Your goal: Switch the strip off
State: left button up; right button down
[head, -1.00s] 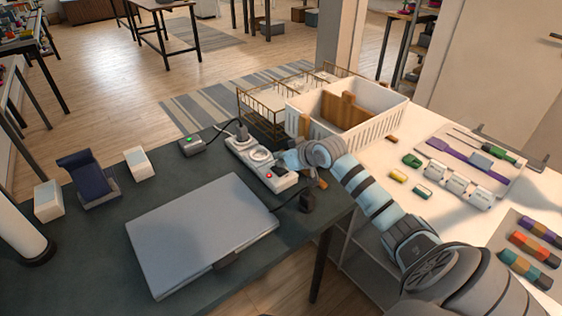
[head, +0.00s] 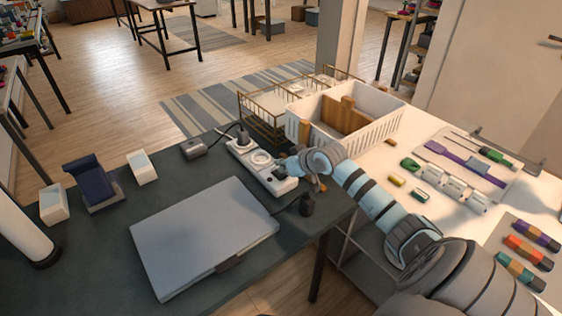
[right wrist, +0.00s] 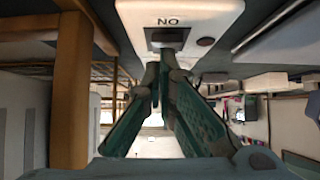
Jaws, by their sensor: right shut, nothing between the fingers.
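The dark rocker switch (right wrist: 168,36) sits beside the "ON" marking on the strip (right wrist: 215,12). My right gripper (head: 282,168) is over the near end of the strip; its fingers (right wrist: 164,62) are shut and empty, with the tips at the switch. I cannot tell whether they touch it. My left gripper is out of view.
A small grey box (head: 194,149) with an unlit lamp is cabled near the strip. A closed grey laptop (head: 200,235) lies in front. A black plug (head: 307,205) lies near the table edge. A white basket (head: 385,108) and wire rack (head: 262,130) stand behind.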

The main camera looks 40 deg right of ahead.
jog(key=shift+s, duration=0.35)
jog(key=r+p, duration=0.2)
jog(key=p, duration=0.1)
jog(key=s+r+p, duration=0.1)
jog(key=r+p, duration=0.2)
jog(key=shift+r+p, duration=0.1)
jog(key=shift+p, duration=0.2)
jog(key=p+v, duration=0.2)
jog(key=v, duration=0.6)
jog(key=shift+s+p, duration=0.4)
jog(key=shift+s, duration=0.2)
